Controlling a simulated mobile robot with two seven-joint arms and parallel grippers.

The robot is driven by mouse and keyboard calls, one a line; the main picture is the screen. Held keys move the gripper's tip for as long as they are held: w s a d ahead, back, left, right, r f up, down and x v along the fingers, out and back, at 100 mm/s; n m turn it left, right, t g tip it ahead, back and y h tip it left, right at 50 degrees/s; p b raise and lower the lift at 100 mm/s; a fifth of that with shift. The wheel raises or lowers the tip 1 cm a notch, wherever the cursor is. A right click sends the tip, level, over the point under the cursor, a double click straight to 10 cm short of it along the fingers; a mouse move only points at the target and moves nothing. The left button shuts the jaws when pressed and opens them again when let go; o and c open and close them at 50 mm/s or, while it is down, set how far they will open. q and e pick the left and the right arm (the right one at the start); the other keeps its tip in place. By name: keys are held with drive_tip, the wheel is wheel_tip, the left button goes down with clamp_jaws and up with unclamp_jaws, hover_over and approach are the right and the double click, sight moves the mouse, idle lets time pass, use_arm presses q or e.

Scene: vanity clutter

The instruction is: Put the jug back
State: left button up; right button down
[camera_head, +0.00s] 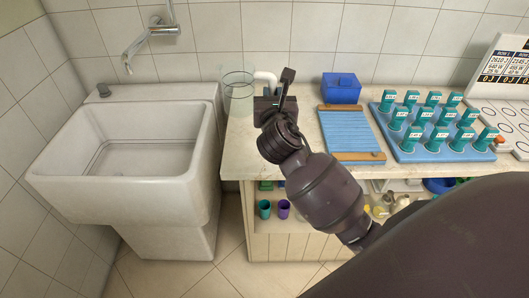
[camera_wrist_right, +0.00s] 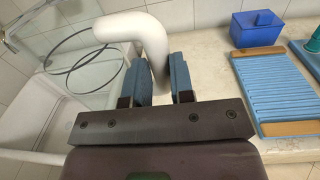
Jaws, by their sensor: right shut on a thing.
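The jug (camera_head: 237,92) is clear, with a white handle, at the back left corner of the counter beside the sink. In the right wrist view its see-through body (camera_wrist_right: 78,60) is at the left and its thick white handle (camera_wrist_right: 135,27) bends down between the fingers. My right gripper (camera_head: 277,95) is shut on the handle, and its blue-grey finger pads (camera_wrist_right: 160,80) sit on either side of it. I cannot tell whether the jug's base touches the counter. My left gripper is not in view.
A white sink (camera_head: 125,140) with a wall tap (camera_head: 148,42) is left of the counter (camera_head: 238,150). A blue box (camera_head: 341,88), a slatted blue mat (camera_head: 350,132) and a blue rack (camera_head: 405,153) of several teal labelled containers occupy the right. Cups stand on the shelf below.

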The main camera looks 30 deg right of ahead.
drive_tip(key=d+m+g+h, duration=0.2)
drive_tip(key=d+m+h, duration=0.1)
drive_tip(key=d, duration=0.3)
drive_tip(key=shift+g, duration=0.3)
drive_tip(key=f+b, duration=0.2)
drive_tip(key=f, duration=0.4)
drive_tip(key=f+b, duration=0.2)
drive_tip(key=f, duration=0.5)
drive_tip(key=f+b, duration=0.3)
drive_tip(key=f, duration=0.3)
drive_tip(key=shift+w+d+f, duration=0.15)
drive_tip(key=shift+w, duration=0.15)
drive_tip(key=shift+f, duration=0.35)
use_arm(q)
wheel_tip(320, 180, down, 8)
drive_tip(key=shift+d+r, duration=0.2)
use_arm(e)
drive_tip(key=shift+r, duration=0.1)
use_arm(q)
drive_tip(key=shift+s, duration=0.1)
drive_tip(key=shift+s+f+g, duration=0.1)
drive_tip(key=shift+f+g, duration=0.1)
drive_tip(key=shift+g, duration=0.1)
use_arm(e)
drive_tip(key=shift+f, duration=0.2)
drive_tip(key=c, duration=1)
unclamp_jaws()
